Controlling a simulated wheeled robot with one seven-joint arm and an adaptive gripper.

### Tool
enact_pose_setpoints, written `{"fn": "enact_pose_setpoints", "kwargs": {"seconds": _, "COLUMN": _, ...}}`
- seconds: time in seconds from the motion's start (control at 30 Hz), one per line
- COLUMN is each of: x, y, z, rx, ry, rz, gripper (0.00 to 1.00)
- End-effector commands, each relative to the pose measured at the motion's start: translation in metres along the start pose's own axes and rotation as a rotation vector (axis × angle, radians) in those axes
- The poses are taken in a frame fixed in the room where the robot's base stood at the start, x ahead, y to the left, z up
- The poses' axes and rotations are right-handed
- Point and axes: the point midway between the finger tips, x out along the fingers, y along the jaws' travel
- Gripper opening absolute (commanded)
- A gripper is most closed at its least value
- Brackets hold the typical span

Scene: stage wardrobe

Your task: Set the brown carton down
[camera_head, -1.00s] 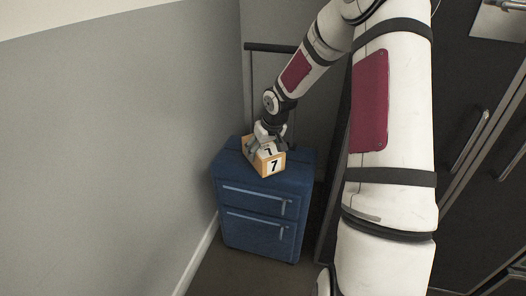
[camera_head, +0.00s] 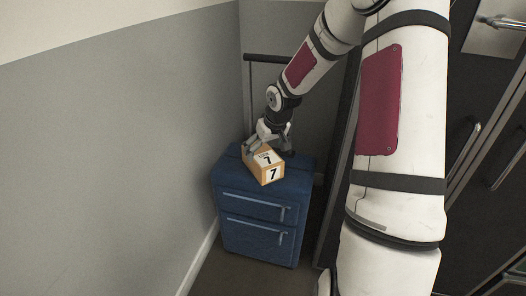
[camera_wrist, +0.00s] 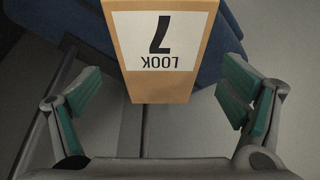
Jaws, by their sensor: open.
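The brown carton (camera_head: 260,173) rests on top of the blue suitcase (camera_head: 249,201). It carries white labels with a black 7. In the wrist view the carton (camera_wrist: 159,87) shows its label upside down, reading LOOK 7. My gripper (camera_head: 268,147) is just above and behind the carton in the head view. In the wrist view my gripper (camera_wrist: 158,112) is open, its green pads spread wide on either side with clear gaps to the carton. Nothing is held.
The suitcase stands upright in a corner, close to the grey wall (camera_head: 120,150) on the left, with its dark pull handle (camera_head: 268,58) raised behind. Dark cabinet doors with metal handles (camera_head: 463,146) are on the right. The suitcase top around the carton is clear.

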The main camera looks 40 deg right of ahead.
Motion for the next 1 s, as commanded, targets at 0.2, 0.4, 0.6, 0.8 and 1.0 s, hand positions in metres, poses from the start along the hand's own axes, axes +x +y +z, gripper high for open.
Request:
{"fn": "enact_pose_setpoints", "kwargs": {"seconds": 0.2, "x": -0.046, "y": 0.001, "z": -0.001, "rx": 0.002, "ry": 0.001, "rz": 0.001, "gripper": 0.91}}
{"fn": "enact_pose_setpoints", "kwargs": {"seconds": 0.4, "x": -0.065, "y": 0.001, "z": 0.000, "rx": 0.002, "ry": 0.000, "rz": 0.000, "gripper": 0.91}}
{"fn": "enact_pose_setpoints", "kwargs": {"seconds": 0.6, "x": -0.088, "y": -0.014, "z": 0.006, "rx": -0.031, "ry": -0.037, "rz": 0.028, "gripper": 0.91}}
{"fn": "enact_pose_setpoints", "kwargs": {"seconds": 0.8, "x": -0.155, "y": -0.055, "z": 0.038, "rx": -0.092, "ry": -0.144, "rz": 0.116, "gripper": 0.91}}
{"fn": "enact_pose_setpoints", "kwargs": {"seconds": 1.0, "x": -0.230, "y": -0.096, "z": 0.087, "rx": -0.109, "ry": -0.225, "rz": 0.178, "gripper": 0.91}}
